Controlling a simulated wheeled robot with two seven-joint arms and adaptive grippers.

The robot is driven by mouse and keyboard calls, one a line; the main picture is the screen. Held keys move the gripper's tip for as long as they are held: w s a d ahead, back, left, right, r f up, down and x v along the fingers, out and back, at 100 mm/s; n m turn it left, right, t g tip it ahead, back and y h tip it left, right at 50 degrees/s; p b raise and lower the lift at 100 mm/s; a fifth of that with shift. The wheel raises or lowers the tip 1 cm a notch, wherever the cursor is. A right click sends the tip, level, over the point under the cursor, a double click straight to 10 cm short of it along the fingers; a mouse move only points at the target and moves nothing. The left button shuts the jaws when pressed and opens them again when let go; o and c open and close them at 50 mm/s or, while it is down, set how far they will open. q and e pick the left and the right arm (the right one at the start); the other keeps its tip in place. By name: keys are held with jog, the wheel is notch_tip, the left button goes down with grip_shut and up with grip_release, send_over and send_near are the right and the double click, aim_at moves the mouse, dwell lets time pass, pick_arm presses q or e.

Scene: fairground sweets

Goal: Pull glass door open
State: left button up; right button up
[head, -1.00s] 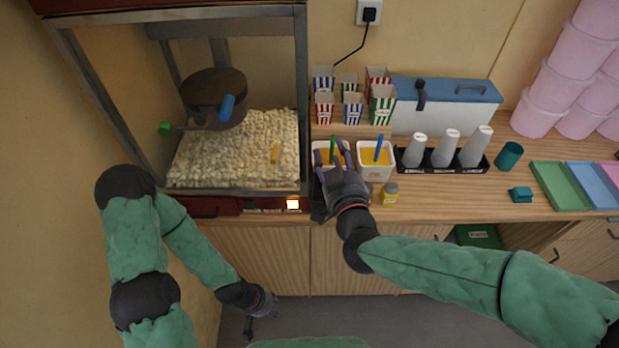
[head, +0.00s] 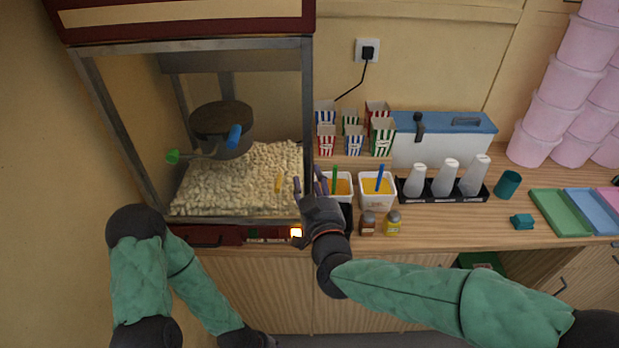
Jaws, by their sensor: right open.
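The popcorn machine (head: 305,90) stands at the left of the counter, with a grey metal frame and a dark red top and base. Its front shows the kettle and popcorn inside; I cannot tell clearly where the glass door's pane lies or whether it is shut. My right gripper (head: 309,187) is open and empty, at the machine's lower right front corner, close to the frame post. I cannot tell whether it touches. My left gripper (head: 255,339) is low at the bottom edge, below the counter, mostly out of frame, and its fingers are not clear.
Two white tubs of yellow contents (head: 376,204) and small shaker bottles (head: 392,225) stand just right of my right gripper. Striped boxes (head: 354,141), a blue-lidded white box (head: 440,150) and a cup rack (head: 468,195) are behind. Coloured trays (head: 562,212) lie at the far right.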

jog(key=shift+w+a, duration=0.2)
jog(key=shift+w, duration=0.85)
grip_shut()
